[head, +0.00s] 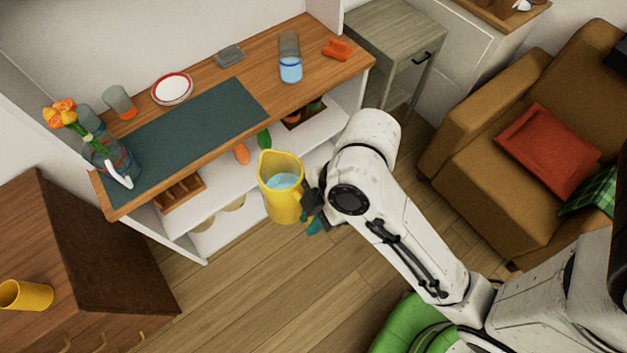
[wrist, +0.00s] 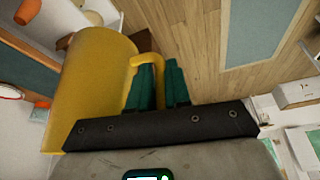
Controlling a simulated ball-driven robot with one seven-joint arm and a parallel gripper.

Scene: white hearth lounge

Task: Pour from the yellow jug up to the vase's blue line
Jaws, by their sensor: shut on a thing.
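The yellow jug (head: 281,204) is held upright in front of the shelf unit, clear of its top, with pale blue water (head: 284,181) inside. My gripper (head: 309,198) is shut on its handle, at the jug's right side. In the wrist view the jug (wrist: 90,85) fills the left, and the teal finger pads (wrist: 158,86) are at its handle. A clear glass vase (head: 116,160) with orange tulips (head: 62,112) stands at the counter's left end. A reddish band shows on it; I cannot make out a blue line or its water level.
A tall clear glass (head: 289,45) holding blue liquid stands on the wooden counter (head: 217,81), right of a dark mat (head: 190,135). A brown armchair (head: 485,130) stands right.

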